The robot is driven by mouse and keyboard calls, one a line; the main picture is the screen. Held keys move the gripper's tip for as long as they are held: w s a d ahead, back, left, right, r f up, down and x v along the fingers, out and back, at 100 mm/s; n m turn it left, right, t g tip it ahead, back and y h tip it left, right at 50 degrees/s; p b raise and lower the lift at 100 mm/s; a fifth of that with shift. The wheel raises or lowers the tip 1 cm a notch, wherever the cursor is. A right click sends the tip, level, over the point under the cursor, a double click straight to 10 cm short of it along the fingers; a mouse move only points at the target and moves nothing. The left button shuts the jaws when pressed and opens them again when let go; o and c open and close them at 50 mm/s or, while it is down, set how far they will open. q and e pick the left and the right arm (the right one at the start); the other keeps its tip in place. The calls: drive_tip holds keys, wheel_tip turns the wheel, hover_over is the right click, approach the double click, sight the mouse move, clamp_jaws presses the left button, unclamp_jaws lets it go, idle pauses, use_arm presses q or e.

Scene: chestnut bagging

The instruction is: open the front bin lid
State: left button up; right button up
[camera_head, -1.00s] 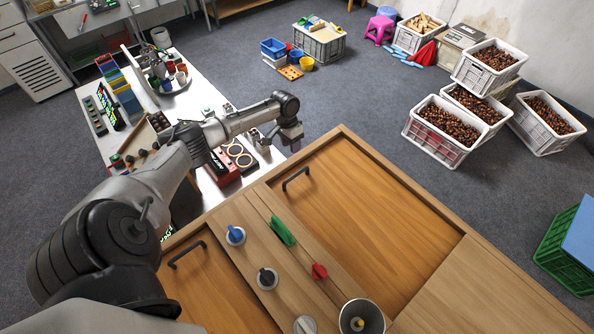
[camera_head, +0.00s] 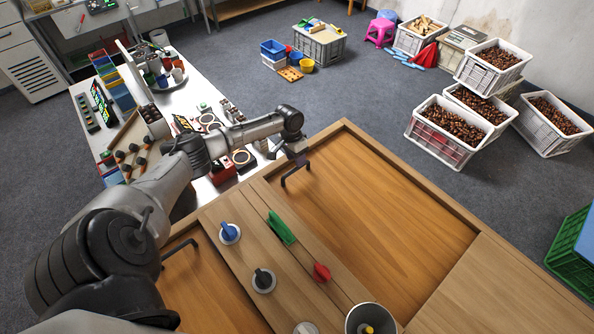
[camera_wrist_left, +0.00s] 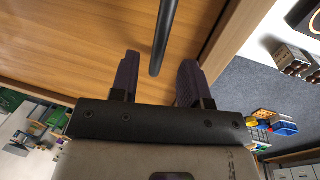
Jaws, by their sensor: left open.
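A wooden bin lid (camera_head: 385,230) with a dark bar handle (camera_head: 283,180) lies closed in the wooden cabinet top. My left gripper (camera_head: 298,157) is at this handle, at the lid's upper left corner. In the left wrist view the gripper (camera_wrist_left: 157,80) is open, and the dark handle bar (camera_wrist_left: 166,32) stands between its two fingers, with a gap on both sides. A second wooden lid (camera_head: 205,290) with its own dark handle (camera_head: 178,250) is closed at the lower left, partly hidden by my left arm. My right gripper is out of view.
Between the lids a wooden strip carries a blue knob (camera_head: 229,232), a green piece (camera_head: 281,228), a red knob (camera_head: 322,272) and a metal cup (camera_head: 366,320). A cluttered white table (camera_head: 195,100) stands beyond. Crates of chestnuts (camera_head: 447,130) stand on the floor at right.

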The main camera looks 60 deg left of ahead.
use_arm(q)
drive_tip(key=shift+d+f+b, duration=0.2)
drive_tip(key=shift+f+b, duration=0.4)
drive_tip(key=shift+f, duration=0.3)
drive_tip(key=shift+d+f+b, duration=0.15)
drive_tip(key=shift+f+b, duration=0.4)
drive_tip(key=shift+f, duration=0.3)
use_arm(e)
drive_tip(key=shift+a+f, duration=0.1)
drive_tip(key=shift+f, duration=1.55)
use_arm(q)
drive_tip(key=shift+c, duration=0.2)
clamp_jaws()
drive_tip(key=shift+w, duration=0.1)
